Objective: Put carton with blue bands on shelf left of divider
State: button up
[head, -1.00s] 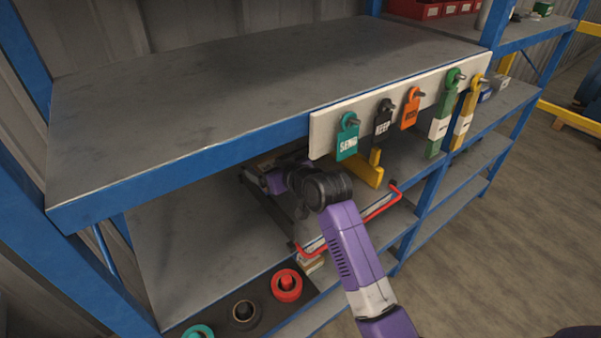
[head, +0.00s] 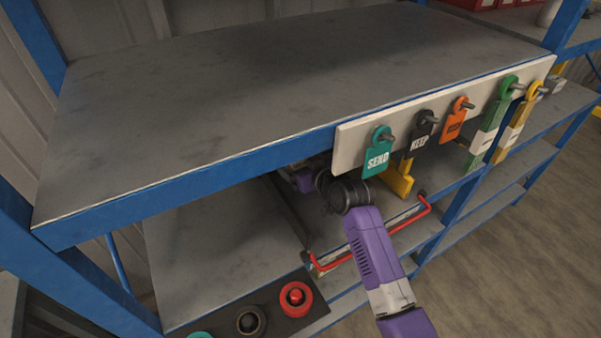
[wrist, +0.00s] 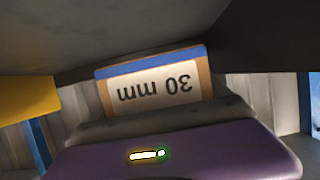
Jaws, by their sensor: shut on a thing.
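In the wrist view a carton with a blue band (wrist: 150,68) along its edge shows a white label reading "30 mm", upside down in the picture. The yellow divider (head: 398,180) stands on the lower shelf (head: 205,255), right of my arm. A yellow panel (wrist: 25,98), likely the divider, shows at the left of the wrist view.
The top board (head: 250,80) overhangs my arm. A white rail (head: 350,148) with hanging tags, including SEND (head: 377,158) and KEEP (head: 420,138), runs along its front. A red handle (head: 375,246) lies at the shelf front. Red (head: 295,298) and black (head: 249,320) knobs sit front left.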

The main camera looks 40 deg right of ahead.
jog(key=shift+f, duration=1.75)
jog(key=shift+f, duration=0.2)
jog(key=o, duration=1.4)
